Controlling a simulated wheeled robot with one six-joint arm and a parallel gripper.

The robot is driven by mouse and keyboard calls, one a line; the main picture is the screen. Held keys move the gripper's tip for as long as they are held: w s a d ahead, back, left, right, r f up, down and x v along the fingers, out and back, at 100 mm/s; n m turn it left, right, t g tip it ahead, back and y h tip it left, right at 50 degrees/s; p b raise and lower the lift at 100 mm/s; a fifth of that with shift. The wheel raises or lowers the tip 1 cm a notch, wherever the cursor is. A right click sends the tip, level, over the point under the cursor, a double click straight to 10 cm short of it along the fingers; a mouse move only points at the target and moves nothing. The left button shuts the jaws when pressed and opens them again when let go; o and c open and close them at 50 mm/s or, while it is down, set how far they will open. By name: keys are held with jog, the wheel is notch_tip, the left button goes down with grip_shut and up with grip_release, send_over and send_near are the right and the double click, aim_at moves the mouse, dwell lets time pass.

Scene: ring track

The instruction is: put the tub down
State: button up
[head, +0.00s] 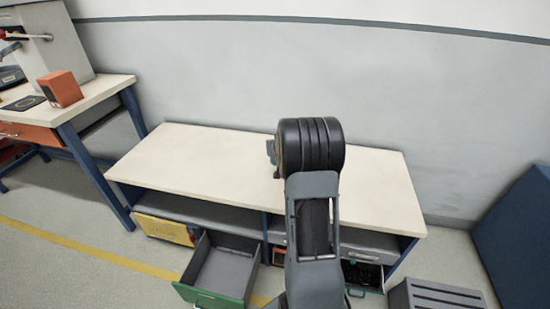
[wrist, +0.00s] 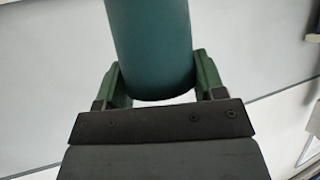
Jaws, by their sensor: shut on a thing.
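A teal round tub (wrist: 148,45) fills the top middle of the wrist view. My gripper (wrist: 158,82) is shut on it, with one green finger on each side. In the head view my dark wrist and arm are over the right half of the low cream bench top (head: 190,160) and hide nearly all of the tub and gripper. Only a small teal-green bit shows at the wrist's left edge. I cannot tell how far the tub is above the bench top.
The bench top is bare left and right of my arm. Below it, a drawer with a green front (head: 208,299) stands pulled out, beside a yellow front (head: 165,230). An orange box (head: 61,89) is on the left table. A grey ribbed box (head: 435,294) and a blue block (head: 520,235) stand right.

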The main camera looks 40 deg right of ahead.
jog(key=shift+w+d+f+b, duration=0.4)
jog(key=shift+w+d+f, duration=0.4)
jog(key=shift+f, duration=0.8)
jog(key=shift+w+d+f+b, duration=0.4)
jog(key=shift+w+f, duration=0.55)
jog(key=shift+f, duration=0.65)
jog(key=shift+w+d+f+b, duration=0.35)
jog(key=shift+w+d+f, duration=0.45)
jog(key=shift+f, duration=0.8)
jog(key=shift+w+a+f, duration=0.1)
jog(key=shift+f, duration=0.15)
jog(key=o, duration=0.9)
jog(key=shift+o, duration=0.2)
